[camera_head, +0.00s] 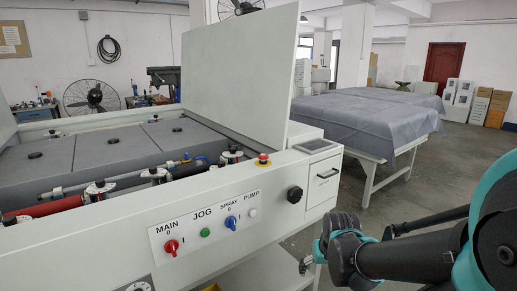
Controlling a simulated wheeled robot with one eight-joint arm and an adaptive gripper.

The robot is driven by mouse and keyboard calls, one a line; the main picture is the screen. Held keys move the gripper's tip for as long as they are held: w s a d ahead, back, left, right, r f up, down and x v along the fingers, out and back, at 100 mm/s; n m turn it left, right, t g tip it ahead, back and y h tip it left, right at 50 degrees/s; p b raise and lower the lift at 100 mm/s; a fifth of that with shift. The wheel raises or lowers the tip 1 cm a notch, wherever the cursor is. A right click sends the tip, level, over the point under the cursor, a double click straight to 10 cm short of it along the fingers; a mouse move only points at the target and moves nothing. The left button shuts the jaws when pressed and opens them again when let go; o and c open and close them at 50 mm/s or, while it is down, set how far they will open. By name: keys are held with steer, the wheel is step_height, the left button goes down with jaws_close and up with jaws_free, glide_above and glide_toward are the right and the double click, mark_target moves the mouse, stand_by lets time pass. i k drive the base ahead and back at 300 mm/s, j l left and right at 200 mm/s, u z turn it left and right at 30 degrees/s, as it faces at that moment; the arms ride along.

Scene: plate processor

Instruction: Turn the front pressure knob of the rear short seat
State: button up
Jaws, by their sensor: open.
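The plate processor (75,233) is a large white machine filling the left and middle. Inside its open top, silver round fittings with dark knob-like tops stand along the rollers: one at the left (99,188), one in the middle (155,174) and one at the right (232,154). I cannot tell which of these is the front pressure knob of the rear short seat. My arm (410,257), dark with teal bands, reaches in from the lower right, well apart from these fittings.
A raised white lid (240,78) stands behind the rollers. Grey covers (102,150) fill the rear. A cloth-covered table (365,122) stands behind right.

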mark_target(153, 171)
steer(key=u, duration=1.35)
